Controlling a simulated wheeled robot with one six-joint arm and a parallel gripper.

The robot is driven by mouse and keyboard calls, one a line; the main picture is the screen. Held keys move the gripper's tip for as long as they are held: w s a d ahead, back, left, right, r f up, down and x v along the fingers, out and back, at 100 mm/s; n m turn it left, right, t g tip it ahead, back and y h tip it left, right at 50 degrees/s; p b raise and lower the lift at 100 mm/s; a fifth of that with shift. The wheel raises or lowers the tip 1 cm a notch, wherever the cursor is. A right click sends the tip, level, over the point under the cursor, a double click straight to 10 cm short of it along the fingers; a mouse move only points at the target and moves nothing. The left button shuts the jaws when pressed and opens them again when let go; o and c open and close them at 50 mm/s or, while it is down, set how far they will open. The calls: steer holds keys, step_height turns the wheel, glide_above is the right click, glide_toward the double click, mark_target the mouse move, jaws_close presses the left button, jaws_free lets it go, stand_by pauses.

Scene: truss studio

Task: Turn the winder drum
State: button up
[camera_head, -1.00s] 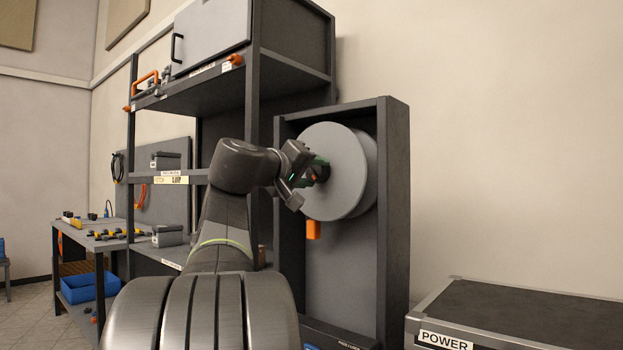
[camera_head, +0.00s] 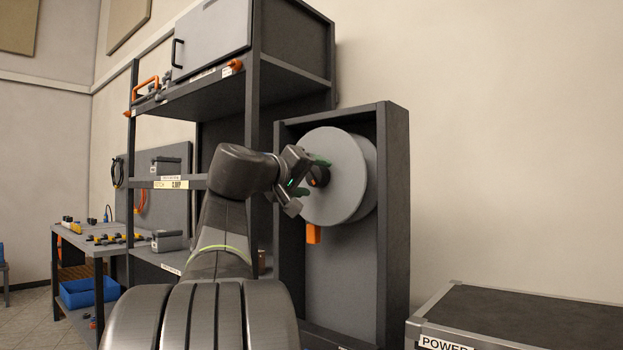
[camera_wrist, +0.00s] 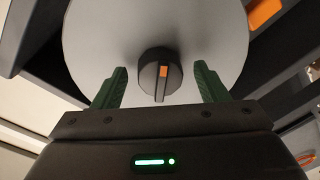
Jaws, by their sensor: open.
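The winder drum (camera_head: 335,200) is a large grey disc set in a dark upright cabinet. It also fills the upper part of the wrist view (camera_wrist: 90,50). A dark round knob with an orange mark (camera_wrist: 160,74) sits at its middle, and it also shows in the head view (camera_head: 319,176). My gripper (camera_head: 312,178) is in front of the knob. In the wrist view its two green fingers (camera_wrist: 160,85) stand apart, one on each side of the knob, with a gap on both sides. Nothing is held.
An orange block (camera_head: 313,234) hangs below the drum's left side. The dark cabinet (camera_head: 398,200) frames the drum. A shelf rack (camera_head: 250,90) stands close on the left. A case labelled POWER (camera_head: 520,315) stands at lower right. A workbench (camera_head: 75,238) is at far left.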

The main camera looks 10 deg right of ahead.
steer(key=p+v, duration=0.1)
steer(key=v, duration=1.2)
steer(key=shift+s+a, duration=0.15)
steer(key=shift+a, duration=0.05)
steer(key=b+x, duration=0.1)
steer(key=x, duration=1.3)
steer(key=shift+s, duration=0.1)
steer(key=shift+a, duration=0.1)
